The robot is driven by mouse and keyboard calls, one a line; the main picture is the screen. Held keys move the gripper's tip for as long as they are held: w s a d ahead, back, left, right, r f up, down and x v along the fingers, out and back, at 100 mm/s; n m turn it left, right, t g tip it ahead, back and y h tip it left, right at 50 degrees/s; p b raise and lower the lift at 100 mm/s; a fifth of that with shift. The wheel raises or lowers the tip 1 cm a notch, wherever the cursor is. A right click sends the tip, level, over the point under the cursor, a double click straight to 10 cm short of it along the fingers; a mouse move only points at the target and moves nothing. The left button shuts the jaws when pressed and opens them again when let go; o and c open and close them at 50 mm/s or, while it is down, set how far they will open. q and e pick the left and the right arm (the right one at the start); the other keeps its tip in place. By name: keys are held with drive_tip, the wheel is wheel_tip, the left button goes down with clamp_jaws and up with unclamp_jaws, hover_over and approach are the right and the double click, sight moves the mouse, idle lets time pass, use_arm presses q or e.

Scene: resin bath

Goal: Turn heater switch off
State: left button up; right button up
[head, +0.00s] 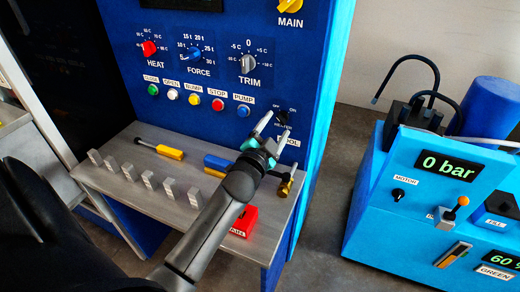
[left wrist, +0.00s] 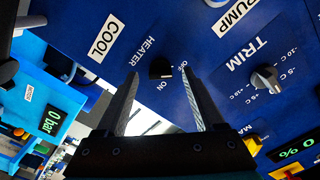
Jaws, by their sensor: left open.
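The heater switch (left wrist: 160,68) is a small black knob on the blue panel, beside the HEATER label and between the OFF and ON marks. It also shows in the head view (head: 283,117), partly crowded by the gripper. My left gripper (head: 275,126) is open in front of the switch. In the left wrist view the open fingers (left wrist: 160,74) stand on either side of the knob, with nothing between them that I can see held. Whether they touch the knob, and which mark it points at, I cannot tell. My right gripper is not in view.
The panel (head: 120,75) also carries HEAT (head: 149,48), FORCE (head: 196,54) and TRIM (head: 247,63) knobs and a button row. A grey shelf (head: 150,200) below holds metal blocks, tools and a red box (head: 244,221). A blue machine (head: 390,235) stands at right.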

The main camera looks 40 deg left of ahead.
use_arm(q)
drive_tip(key=p+v, duration=0.1)
drive_tip(key=v, duration=1.1)
drive_tip(key=shift+s, duration=0.35)
